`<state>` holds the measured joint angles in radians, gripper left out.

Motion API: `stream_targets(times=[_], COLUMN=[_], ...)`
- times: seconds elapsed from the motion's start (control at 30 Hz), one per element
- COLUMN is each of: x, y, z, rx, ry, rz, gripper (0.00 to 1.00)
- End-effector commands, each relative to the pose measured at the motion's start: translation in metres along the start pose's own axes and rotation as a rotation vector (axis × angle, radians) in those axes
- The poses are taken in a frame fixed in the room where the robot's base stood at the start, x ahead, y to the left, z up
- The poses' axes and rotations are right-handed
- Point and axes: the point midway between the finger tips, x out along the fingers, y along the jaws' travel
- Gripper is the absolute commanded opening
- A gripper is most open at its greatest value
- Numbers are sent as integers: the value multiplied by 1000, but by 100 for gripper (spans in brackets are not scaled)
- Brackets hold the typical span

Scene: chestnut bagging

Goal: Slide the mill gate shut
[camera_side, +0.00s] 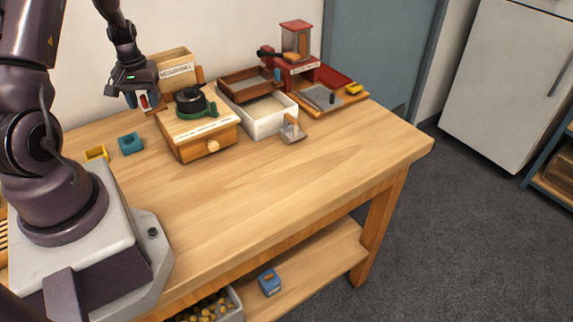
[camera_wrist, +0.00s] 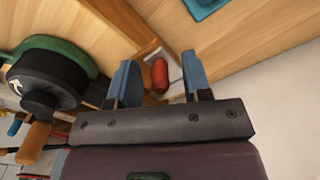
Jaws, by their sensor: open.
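The mill (camera_side: 190,140) is a wooden box with a drawer, a round knob, a black top and a green ring-like part. It stands at the back left of the table. A red knob (camera_wrist: 160,76) on a pale plate shows in the wrist view beside the mill; it looks like the gate's handle. My gripper (camera_side: 142,101) is at the mill's left, low beside the labelled wooden box. Its blue fingers are open, one on each side of the red knob, with gaps visible in the wrist view (camera_wrist: 157,78). The gate's slot is not clear.
A labelled wooden box (camera_side: 175,75) stands behind the mill. A white tray (camera_side: 264,119) and a red machine (camera_side: 296,45) are to the right. A teal block (camera_side: 131,144) and a yellow block (camera_side: 96,153) lie left. The front of the table is clear.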

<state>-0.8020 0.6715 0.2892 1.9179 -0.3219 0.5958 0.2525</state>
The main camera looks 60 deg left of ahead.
Motion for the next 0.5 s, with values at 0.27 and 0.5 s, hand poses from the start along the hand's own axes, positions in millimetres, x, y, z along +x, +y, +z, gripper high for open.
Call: stream_targets(times=[0.27,0.5], x=[0,-7], y=[0,0], z=[-2,-3], rx=[-1,0], ry=[-2,1], rz=[0,0], gripper=[45,45])
